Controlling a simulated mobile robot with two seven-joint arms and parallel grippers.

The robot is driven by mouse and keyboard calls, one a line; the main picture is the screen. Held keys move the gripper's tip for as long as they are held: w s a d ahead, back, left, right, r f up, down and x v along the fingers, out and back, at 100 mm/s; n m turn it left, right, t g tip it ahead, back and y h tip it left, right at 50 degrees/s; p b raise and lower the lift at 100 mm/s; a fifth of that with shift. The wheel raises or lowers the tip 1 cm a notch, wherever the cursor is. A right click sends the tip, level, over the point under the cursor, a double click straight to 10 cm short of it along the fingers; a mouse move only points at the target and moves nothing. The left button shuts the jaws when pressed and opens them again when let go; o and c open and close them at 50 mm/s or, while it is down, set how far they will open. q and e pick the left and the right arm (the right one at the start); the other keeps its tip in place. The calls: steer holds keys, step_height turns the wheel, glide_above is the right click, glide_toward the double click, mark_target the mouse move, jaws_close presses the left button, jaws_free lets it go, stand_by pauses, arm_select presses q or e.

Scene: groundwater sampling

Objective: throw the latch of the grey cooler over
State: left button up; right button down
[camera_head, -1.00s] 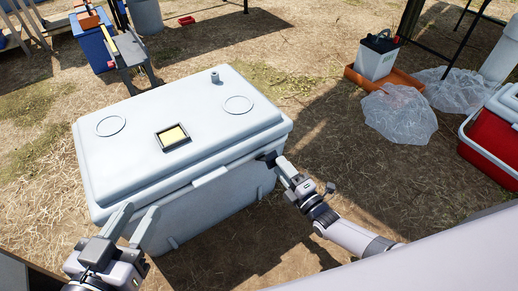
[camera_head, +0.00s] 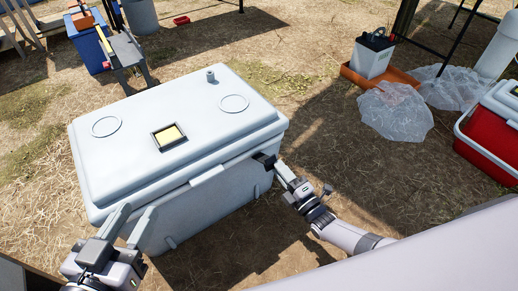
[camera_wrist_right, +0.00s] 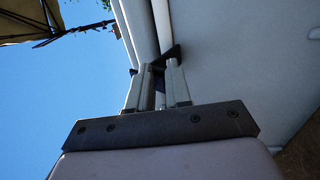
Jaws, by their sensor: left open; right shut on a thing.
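The grey cooler (camera_head: 185,130) stands on the straw ground with its lid down. Its dark latch (camera_head: 264,160) is at the front right, just under the lid edge. My right gripper (camera_head: 270,164) is shut on the latch. In the right wrist view the latch (camera_wrist_right: 170,55) shows as a dark piece between and past the fingertips (camera_wrist_right: 160,72), against the cooler's wall (camera_wrist_right: 225,60). My left gripper (camera_head: 132,222) is open and empty at the cooler's front left corner. Whether its fingers touch the cooler, I cannot tell.
A red cooler (camera_head: 490,140) stands at the right edge. Clear plastic bags (camera_head: 395,110) and a battery in an orange tray (camera_head: 352,76) lie to the right. A blue bin (camera_head: 88,45) is behind on the left. The ground right of the grey cooler is open.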

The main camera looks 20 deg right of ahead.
steer(key=shift+w+a+r, duration=0.15)
steer(key=shift+w+a, duration=0.1)
steer(key=shift+a, duration=0.05)
